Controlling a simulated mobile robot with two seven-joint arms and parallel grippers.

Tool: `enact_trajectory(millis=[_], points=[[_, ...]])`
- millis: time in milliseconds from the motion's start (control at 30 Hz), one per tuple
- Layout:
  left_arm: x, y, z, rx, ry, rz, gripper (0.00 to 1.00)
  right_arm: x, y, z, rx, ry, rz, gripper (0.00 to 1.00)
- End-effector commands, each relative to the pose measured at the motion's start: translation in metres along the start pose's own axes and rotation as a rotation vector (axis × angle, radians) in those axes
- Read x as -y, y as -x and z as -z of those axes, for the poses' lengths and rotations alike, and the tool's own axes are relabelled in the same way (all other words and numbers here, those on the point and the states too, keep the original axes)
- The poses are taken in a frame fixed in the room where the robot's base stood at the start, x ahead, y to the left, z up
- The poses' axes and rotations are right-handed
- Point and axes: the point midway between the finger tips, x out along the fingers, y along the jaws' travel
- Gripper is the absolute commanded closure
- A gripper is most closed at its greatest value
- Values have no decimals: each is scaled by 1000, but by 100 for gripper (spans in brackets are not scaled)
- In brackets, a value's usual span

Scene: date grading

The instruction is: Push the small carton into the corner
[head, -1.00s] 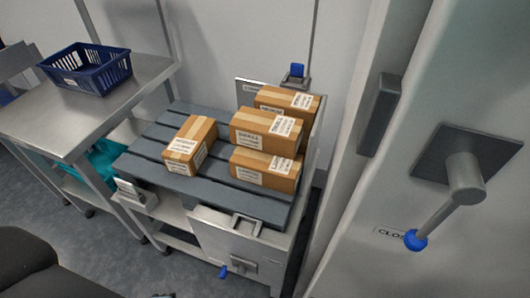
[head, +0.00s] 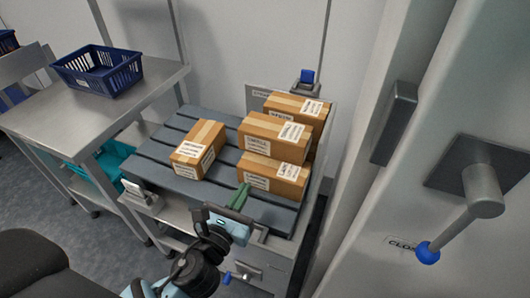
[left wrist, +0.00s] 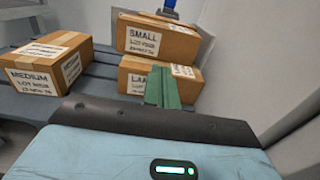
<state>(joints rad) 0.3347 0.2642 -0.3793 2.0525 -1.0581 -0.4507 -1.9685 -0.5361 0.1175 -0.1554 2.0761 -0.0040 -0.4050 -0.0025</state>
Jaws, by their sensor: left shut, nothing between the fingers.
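The small carton (head: 262,146), labelled SMALL, is a brown taped box toward the right of the grey slatted platform (head: 150,168). It also shows upper middle in the left wrist view (left wrist: 150,36). It sits just behind the large carton (head: 262,182); I cannot tell whether it rests on something. Another carton (head: 287,105) stands behind it, near an upright metal plate (head: 256,97) at the back right corner. My left gripper (head: 242,195) has green fingers, shut and empty, in front of the large carton, overlapping its label in the wrist view. I cannot tell whether they touch.
A medium carton (head: 197,150) lies apart on the left of the platform. Bare slats show between it and the right-hand cartons. A steel table (head: 50,107) with a blue basket (head: 97,75) stands left. A wall with a blue-knobbed lever (head: 428,252) bounds the right.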

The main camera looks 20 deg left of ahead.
Motion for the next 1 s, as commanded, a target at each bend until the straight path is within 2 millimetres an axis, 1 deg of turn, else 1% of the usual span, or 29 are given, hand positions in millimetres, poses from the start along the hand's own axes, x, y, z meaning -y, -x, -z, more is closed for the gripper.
enact_trajectory(millis=[167,600,700,833,1000], points=[[0,-18,-1,2,1,-2,100,0,0,0,0,0,0,100],[0,-97,0,1,5,-2,100,0,-2,-3,3,0,0,100],[0,-112,0,0,6,-3,100,0,-3,-4,5,0,0,100],[0,-127,1,-1,5,-2,100,0,-4,-5,7,0,0,100],[-1,-137,1,-2,5,-3,100,-1,-6,-4,4,1,-1,100]])
